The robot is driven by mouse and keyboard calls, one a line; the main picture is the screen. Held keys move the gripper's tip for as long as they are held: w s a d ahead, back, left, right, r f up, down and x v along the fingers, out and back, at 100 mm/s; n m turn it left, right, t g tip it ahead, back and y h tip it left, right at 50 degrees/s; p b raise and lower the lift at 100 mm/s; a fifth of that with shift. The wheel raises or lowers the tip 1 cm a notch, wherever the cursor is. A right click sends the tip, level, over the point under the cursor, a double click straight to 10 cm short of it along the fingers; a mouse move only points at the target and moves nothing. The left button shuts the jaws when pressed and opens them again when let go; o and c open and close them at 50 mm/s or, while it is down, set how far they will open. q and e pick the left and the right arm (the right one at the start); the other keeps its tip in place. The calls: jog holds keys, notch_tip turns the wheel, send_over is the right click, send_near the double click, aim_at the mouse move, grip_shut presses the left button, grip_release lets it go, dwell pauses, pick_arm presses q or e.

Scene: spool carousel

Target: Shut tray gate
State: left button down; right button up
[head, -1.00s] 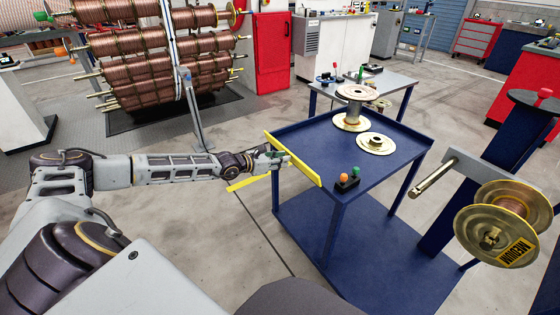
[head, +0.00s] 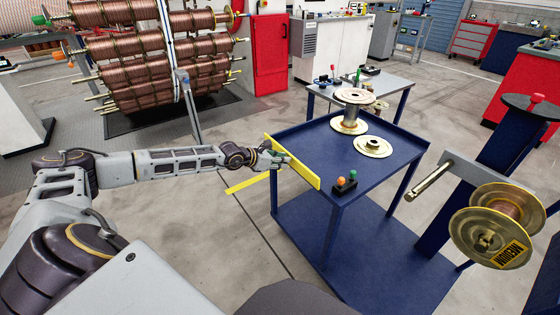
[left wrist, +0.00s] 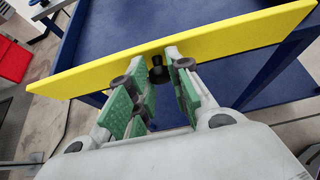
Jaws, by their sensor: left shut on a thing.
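The tray gate (head: 303,174) is a long yellow bar standing along the left side of the blue tray table (head: 345,187) in the head view. In the left wrist view the yellow gate (left wrist: 215,43) crosses the top, with a small black knob (left wrist: 157,72) on its near face. My left gripper (head: 278,157) is at the gate, and its green-padded fingers (left wrist: 160,85) are closed around the knob. The fingers partly hide the knob. Whether the gate touches the tray edge all along cannot be told. My right gripper is not in view.
Gold spools (head: 373,147) stand on the blue table, with a small button box (head: 345,183) at its front corner. A spool (head: 492,225) marked MEDIUM hangs at right beside a bare peg (head: 433,182). A copper spool carousel (head: 160,55) stands at back left.

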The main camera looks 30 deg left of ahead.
pick_arm(q)
jog(key=shift+w+d+r+g+p, duration=0.15)
jog(key=shift+w+r+g+p, duration=0.1)
jog(key=shift+g+p, duration=0.45)
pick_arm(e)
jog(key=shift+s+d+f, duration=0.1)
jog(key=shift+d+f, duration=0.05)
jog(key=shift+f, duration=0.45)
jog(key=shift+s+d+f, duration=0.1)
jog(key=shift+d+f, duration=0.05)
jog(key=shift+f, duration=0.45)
pick_arm(q)
jog(key=c, duration=1.3)
grip_release()
jog(key=shift+w, duration=0.1)
jog(key=shift+o, duration=0.2)
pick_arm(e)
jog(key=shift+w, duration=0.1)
pick_arm(q)
jog(key=v, duration=1.2)
jog(key=shift+d, duration=0.2)
jog(key=shift+r, duration=0.1)
